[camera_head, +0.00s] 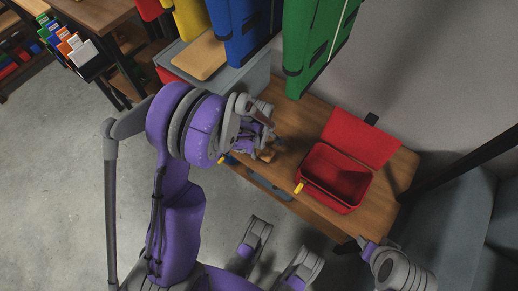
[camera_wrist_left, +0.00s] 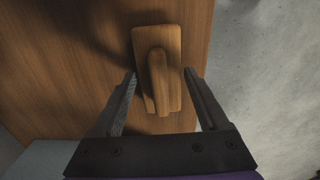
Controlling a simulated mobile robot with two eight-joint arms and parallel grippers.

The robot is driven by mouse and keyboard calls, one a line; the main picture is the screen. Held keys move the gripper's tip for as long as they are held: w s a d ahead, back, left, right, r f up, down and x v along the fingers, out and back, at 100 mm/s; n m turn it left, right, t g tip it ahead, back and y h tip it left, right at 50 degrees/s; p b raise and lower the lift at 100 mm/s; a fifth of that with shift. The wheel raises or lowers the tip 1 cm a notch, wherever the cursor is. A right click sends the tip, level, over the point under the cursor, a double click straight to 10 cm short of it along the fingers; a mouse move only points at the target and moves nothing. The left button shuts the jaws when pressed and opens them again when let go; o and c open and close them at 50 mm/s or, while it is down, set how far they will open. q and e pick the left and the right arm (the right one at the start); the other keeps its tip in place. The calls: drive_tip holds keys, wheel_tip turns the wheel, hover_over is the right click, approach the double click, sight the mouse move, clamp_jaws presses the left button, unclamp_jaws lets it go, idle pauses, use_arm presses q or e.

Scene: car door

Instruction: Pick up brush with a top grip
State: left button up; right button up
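The brush is a wooden block with a raised wooden handle on top. In the left wrist view, the brush (camera_wrist_left: 171,45) lies on the brown wooden bench top, between the two fingers of my left gripper (camera_wrist_left: 160,74). The fingers are open, one on each side of the brush, with a gap showing on both sides. In the head view, the brush (camera_head: 267,156) is partly hidden under my left gripper (camera_head: 272,143), near the bench's front edge.
An open red box (camera_head: 338,178) with a yellow latch stands on the bench (camera_head: 398,183), right of the brush. A grey bin (camera_head: 236,82) with a wooden board stands at the back left. Blue and green cases (camera_head: 312,45) hang above. The bench front edge drops to grey floor.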

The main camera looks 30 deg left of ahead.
use_arm(q)
drive_tip(key=c, duration=1)
wheel_tip(320, 180, up, 10)
drive_tip(key=p, duration=0.3)
drive_tip(key=shift+c, duration=0.2)
